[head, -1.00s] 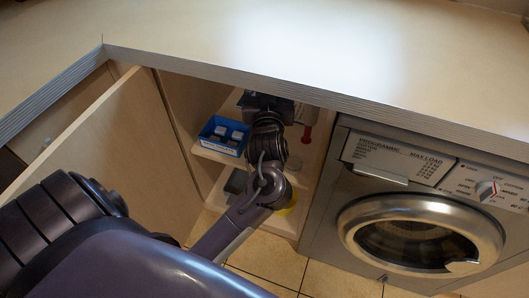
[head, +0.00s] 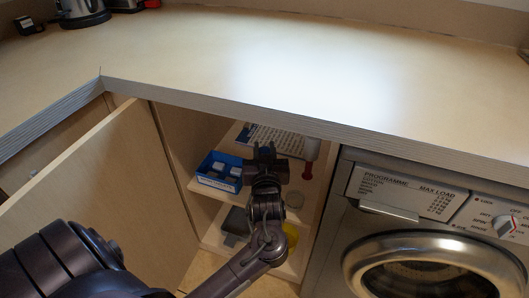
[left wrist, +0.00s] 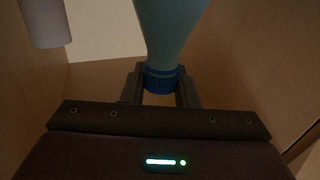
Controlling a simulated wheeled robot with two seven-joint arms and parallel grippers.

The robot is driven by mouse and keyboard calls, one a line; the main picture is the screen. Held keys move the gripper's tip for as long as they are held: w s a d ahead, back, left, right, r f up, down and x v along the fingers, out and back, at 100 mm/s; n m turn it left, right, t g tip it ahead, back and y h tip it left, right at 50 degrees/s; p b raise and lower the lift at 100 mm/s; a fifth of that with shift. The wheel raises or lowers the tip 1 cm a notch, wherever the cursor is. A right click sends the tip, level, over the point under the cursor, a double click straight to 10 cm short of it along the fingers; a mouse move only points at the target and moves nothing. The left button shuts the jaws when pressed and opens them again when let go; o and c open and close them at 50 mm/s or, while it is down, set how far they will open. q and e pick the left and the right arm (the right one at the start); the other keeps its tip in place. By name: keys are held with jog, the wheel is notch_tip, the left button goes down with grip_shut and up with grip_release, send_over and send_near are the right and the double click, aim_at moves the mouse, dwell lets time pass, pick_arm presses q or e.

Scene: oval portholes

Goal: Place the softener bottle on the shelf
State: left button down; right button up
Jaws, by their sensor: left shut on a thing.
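The softener bottle, teal with a blue cap, shows in the left wrist view (left wrist: 168,30). My left gripper (left wrist: 161,88) is shut around it at the blue cap, and the body widens away from the fingers. In the head view my left gripper (head: 265,152) is inside the open cabinet, over the upper shelf (head: 312,192) and below the counter edge. The bottle is not clearly visible there, hidden by the gripper and counter. I cannot tell whether it touches the shelf. My right gripper is out of view.
A pale cylinder (left wrist: 45,22) hangs into the wrist view. The cabinet door (head: 90,180) is open left; a washing machine (head: 430,220) stands right.

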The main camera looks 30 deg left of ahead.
pick_arm(q)
jog(key=shift+r, duration=0.1)
jog(key=c, duration=1.6)
grip_release()
jog(key=shift+f, duration=0.2)
jog(key=o, duration=0.5)
jog(key=shift+r, duration=0.1)
